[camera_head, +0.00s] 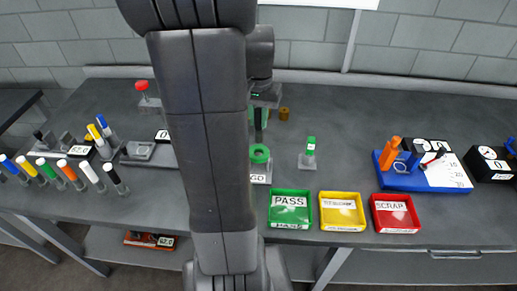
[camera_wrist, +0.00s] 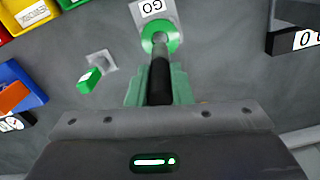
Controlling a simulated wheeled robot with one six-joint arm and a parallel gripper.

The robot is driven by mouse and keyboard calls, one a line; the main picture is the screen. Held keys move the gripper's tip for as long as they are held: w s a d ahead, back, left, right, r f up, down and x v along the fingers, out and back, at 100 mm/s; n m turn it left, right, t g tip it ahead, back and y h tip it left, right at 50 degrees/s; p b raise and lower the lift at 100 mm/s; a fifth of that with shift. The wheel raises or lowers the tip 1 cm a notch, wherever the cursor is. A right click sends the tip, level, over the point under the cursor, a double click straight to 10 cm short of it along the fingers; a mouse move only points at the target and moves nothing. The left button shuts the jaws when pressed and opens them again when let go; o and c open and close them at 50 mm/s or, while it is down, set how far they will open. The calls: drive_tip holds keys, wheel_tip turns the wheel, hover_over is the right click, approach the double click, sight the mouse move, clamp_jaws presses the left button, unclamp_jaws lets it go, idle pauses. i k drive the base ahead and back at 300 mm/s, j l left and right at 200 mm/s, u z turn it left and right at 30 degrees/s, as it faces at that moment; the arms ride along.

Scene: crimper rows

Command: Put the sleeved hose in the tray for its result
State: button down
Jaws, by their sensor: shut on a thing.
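My gripper (camera_wrist: 160,88) has green fingers shut on a dark hose (camera_wrist: 160,82); it also shows partly behind my arm in the head view (camera_head: 258,122). The hose's grey-brown far end (camera_wrist: 159,48) points at the green ring gauge (camera_wrist: 154,25) marked GO. The tip overlaps the ring's hole; I cannot tell whether it is inside or above it. In the head view the ring (camera_head: 260,154) lies below the gripper. The green PASS tray (camera_head: 290,222), a yellow tray (camera_head: 342,224) with an unclear label and the red SCRAP tray (camera_head: 396,226) stand empty along the front edge.
A green-capped post on a stand (camera_head: 310,150) is right of the ring.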

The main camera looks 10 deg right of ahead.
sight(289, 210)
drive_tip(key=k+l+u, duration=0.6)
drive_tip(key=k+l, duration=0.15)
